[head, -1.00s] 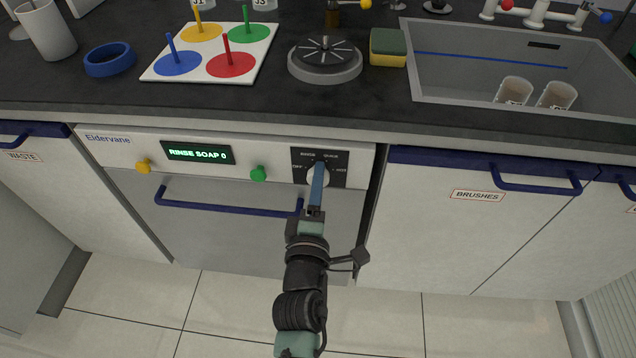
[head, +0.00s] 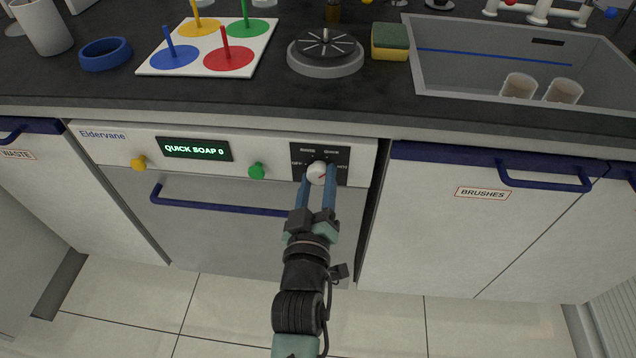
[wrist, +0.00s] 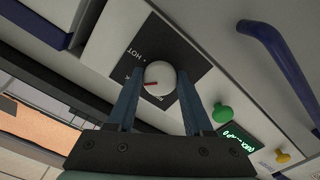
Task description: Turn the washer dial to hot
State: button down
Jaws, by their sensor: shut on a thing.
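The washer (head: 225,215) has a front panel with a white round dial (head: 317,171) on a black plate (head: 340,152). The plate carries labels around the dial, with OFF at left, RINSE and QUICK above and HOT at right. The washer's display (head: 195,149) reads QUICK SOAP 0. My gripper (head: 318,174) is shut on the dial, one blue finger on each side. In the wrist view the dial (wrist: 160,77) sits between the fingertips, with its red mark turned toward the plate's lettering.
A green knob (head: 256,171) and a yellow knob (head: 138,163) stick out left of the dial. The blue washer handle (head: 220,206) runs below them. The BRUSHES cabinet (head: 430,225) stands to the right, with the worktop edge above.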

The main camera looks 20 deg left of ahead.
jog(key=m+b, duration=0.1)
jog(key=m, duration=0.3)
jog(key=shift+f+m, duration=0.1)
jog(key=shift+m, duration=0.2)
jog(key=shift+a+m+b, duration=0.1)
jog(key=shift+m+b, duration=0.5)
jog(key=shift+m, duration=1.6)
jog(key=shift+c, duration=1.5)
grip_release()
jog(key=shift+s, duration=0.15)
jog(key=p+v, duration=0.3)
jog(key=v, duration=0.9)
jog(key=shift+s, duration=0.4)
jog(key=shift+w+r, duration=0.1)
jog(key=shift+r, duration=0.15)
